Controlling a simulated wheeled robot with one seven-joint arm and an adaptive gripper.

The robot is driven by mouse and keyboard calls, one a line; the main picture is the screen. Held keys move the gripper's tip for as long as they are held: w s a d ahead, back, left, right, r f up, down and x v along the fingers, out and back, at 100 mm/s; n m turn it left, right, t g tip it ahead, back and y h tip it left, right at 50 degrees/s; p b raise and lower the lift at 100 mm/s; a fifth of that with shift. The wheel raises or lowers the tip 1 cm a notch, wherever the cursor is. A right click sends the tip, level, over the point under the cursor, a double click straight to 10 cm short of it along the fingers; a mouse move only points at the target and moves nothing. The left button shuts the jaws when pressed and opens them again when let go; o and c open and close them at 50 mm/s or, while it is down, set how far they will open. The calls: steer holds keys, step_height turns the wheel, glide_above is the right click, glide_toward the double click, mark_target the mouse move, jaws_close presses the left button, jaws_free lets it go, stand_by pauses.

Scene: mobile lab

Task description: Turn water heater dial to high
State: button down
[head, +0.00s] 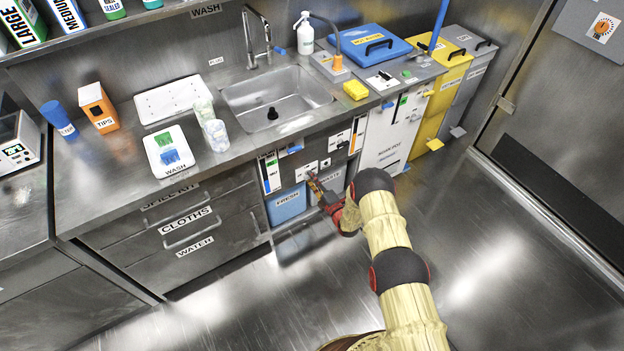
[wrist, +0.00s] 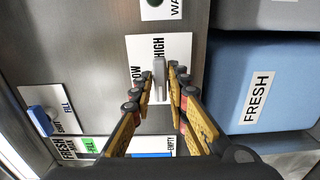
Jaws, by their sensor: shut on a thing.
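The water heater dial (wrist: 160,80) is a grey knob on a white plate (wrist: 180,55) marked LOW and HIGH, in the middle of the wrist view. Its upper end in that view lies just below the word HIGH, and LOW is to its left. My gripper (wrist: 160,75) has one fingertip on each side of the knob and is shut on it. In the head view my gripper (head: 315,182) is at the dark panel under the sink, and it hides the dial there.
A blue FRESH tank (wrist: 262,70) is to the right of the dial in the wrist view. A blue FILL lever (wrist: 40,118) is on its left. The sink counter (head: 235,155) overhangs the panel. The floor (head: 260,310) in front is clear.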

steer(key=shift+m, duration=0.3)
steer(key=shift+f+m, duration=0.1)
steer(key=shift+m, duration=17.5)
steer(key=c, duration=1.8)
jaws_free()
steer(key=shift+c, duration=0.2)
